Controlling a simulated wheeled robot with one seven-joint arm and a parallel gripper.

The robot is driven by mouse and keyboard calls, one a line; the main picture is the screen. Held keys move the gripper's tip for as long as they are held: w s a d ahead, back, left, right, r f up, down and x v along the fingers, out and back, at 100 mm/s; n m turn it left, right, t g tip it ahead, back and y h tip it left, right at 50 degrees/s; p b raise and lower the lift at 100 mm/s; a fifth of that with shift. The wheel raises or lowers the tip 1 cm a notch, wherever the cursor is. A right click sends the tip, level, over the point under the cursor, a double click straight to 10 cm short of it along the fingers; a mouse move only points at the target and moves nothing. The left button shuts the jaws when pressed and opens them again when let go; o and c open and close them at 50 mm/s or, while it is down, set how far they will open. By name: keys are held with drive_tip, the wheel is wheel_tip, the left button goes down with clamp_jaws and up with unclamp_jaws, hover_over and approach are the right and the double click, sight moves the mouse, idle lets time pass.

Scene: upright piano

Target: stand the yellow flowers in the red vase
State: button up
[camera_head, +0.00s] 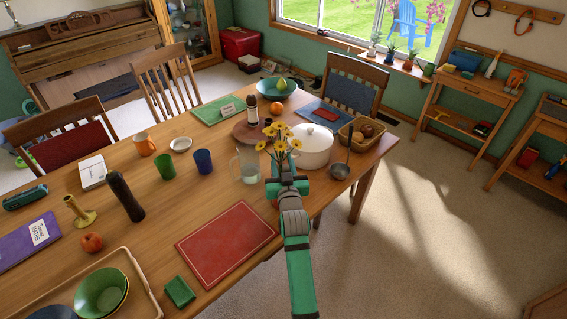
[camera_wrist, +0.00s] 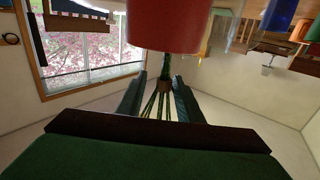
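The yellow flowers (camera_head: 279,140) stand upright over the table, their blooms just beyond my gripper (camera_head: 285,180). In the wrist view, their green stems (camera_wrist: 164,104) run between the two fingers of my gripper (camera_wrist: 160,95), which look closed around them. The picture there is upside down. The red vase (camera_wrist: 165,24) shows large at the top centre, close past the fingertips, with its edge meeting the stem ends. I cannot tell whether the stems are inside it or beside it. In the head view, my gripper and arm hide most or all of the vase.
A glass pitcher (camera_head: 249,166) stands close left of the flowers, and a white pot (camera_head: 314,147) stands close right. A ladle (camera_head: 339,171) and a basket (camera_head: 362,133) are farther right. A red placemat (camera_head: 227,238) lies bare at the near left.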

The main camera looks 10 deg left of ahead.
drive_tip(key=shift+d+r, duration=0.15)
drive_tip(key=shift+d, duration=0.05)
drive_tip(key=v, duration=1.2)
drive_tip(key=s+d+f+m+h, duration=0.25)
drive_tip(key=s+f, duration=0.35)
drive_tip(key=s, duration=0.6)
drive_tip(key=s+d+f+m+h, duration=0.2)
drive_tip(key=s+f+m+h, duration=0.15)
drive_tip(key=s+f, duration=0.6)
drive_tip(key=s+d+r, duration=0.1)
drive_tip(key=s+d, duration=0.1)
drive_tip(key=s, duration=0.6)
drive_tip(key=s+d+r+n+g, duration=0.1)
drive_tip(key=s+d+r, duration=0.1)
drive_tip(key=s, duration=0.6)
drive_tip(key=s+d+r, duration=0.2)
drive_tip(key=s+d, duration=0.1)
drive_tip(key=s, duration=0.5)
drive_tip(key=shift+s+d+n, duration=0.2)
drive_tip(key=shift+d+n, duration=0.05)
drive_tip(key=shift+n, duration=0.15)
